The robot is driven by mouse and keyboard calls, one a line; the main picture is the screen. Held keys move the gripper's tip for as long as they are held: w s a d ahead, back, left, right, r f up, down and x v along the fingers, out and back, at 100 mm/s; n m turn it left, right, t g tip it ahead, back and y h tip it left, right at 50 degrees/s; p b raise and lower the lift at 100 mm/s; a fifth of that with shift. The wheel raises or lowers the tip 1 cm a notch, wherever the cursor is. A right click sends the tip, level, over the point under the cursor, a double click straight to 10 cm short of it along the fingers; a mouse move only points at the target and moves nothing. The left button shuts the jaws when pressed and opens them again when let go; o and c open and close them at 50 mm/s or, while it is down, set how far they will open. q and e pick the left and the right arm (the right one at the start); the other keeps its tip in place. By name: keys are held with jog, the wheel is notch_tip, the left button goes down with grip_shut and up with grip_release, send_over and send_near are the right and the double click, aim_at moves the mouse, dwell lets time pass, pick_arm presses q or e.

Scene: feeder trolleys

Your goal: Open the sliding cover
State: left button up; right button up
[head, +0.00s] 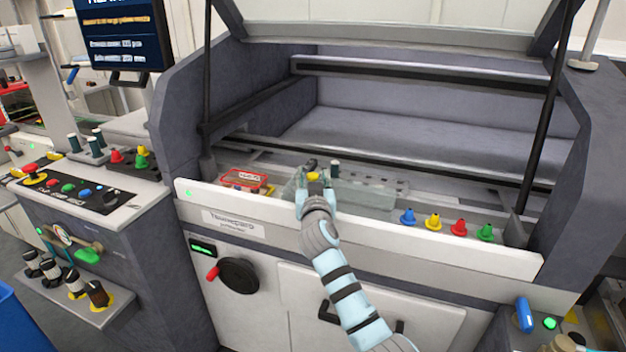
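A clear, greenish see-through panel (362,195), which looks like the sliding cover, lies over the front trough of the machine. My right gripper (312,172) is at the panel's left end, above the machine's white front edge. Its fingers are small here and overlap dark and yellow parts, so I cannot tell whether they are open, shut or touching the panel. My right arm hides part of the front edge below. My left gripper is not in view.
The machine's large hood (390,38) is raised on dark struts. A red-framed box (245,180) sits left of my gripper. Several coloured nozzles (433,221) stand to the right. A black knob with a red handle (238,276) sticks out of the front. A control panel (75,190) is at the left.

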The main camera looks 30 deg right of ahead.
jog(key=shift+s+a, duration=0.2)
jog(key=v, duration=1.1)
jog(key=shift+s, duration=0.25)
